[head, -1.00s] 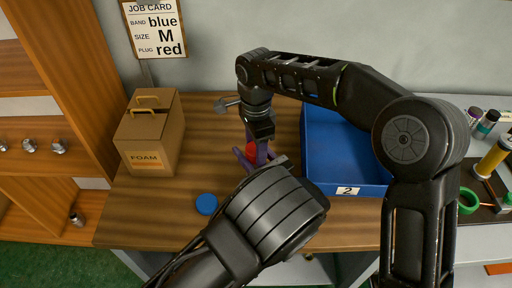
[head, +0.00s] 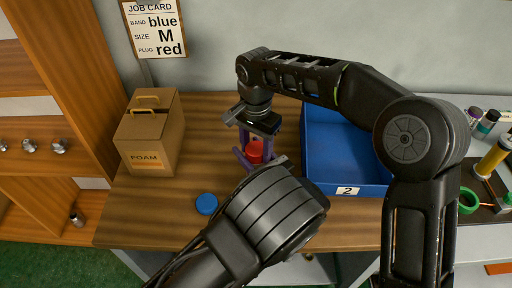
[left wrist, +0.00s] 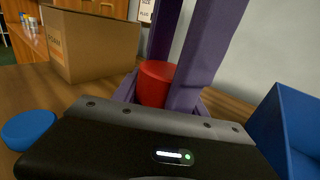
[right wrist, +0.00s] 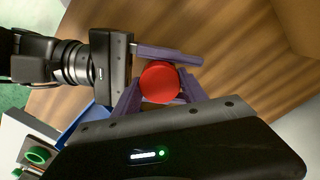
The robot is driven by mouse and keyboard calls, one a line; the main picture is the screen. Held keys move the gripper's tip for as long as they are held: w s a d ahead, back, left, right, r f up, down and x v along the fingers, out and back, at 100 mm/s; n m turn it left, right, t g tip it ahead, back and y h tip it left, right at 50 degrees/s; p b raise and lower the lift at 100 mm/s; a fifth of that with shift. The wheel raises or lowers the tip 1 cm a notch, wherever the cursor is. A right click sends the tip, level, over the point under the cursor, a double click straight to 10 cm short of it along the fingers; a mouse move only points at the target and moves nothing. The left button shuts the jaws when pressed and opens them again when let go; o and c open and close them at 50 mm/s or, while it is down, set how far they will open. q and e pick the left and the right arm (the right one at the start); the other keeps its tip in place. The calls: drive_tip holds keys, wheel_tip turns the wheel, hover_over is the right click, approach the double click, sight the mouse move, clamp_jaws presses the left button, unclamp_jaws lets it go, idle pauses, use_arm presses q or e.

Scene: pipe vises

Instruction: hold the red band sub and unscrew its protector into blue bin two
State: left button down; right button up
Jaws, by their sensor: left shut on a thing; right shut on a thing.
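A round red piece (head: 254,152) stands upright above the table between purple gripper fingers. It shows as a red cylinder in the left wrist view (left wrist: 155,84) and as a round red top in the right wrist view (right wrist: 159,82). My right gripper (head: 253,146) comes down from above, its fingers shut on the red piece's sides. My left gripper (head: 249,164) reaches in from the front, lower down, shut around the sub's lower part, which its fingers mostly hide. The seam between protector and sub, and the band, cannot be made out. Blue bin two (head: 347,176) stands just right of the grippers.
A cardboard foam box (head: 151,135) stands on the left of the table. A blue disc (head: 207,204) lies near the front edge. A job card (head: 154,27) hangs on the wall. Bottles and a green ring (head: 468,201) are at the far right.

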drive_tip(key=o, duration=1.5)
drive_tip(key=shift+o, duration=0.2)
drive_tip(key=shift+r, duration=2.3)
drive_tip(key=shift+c, duration=0.4)
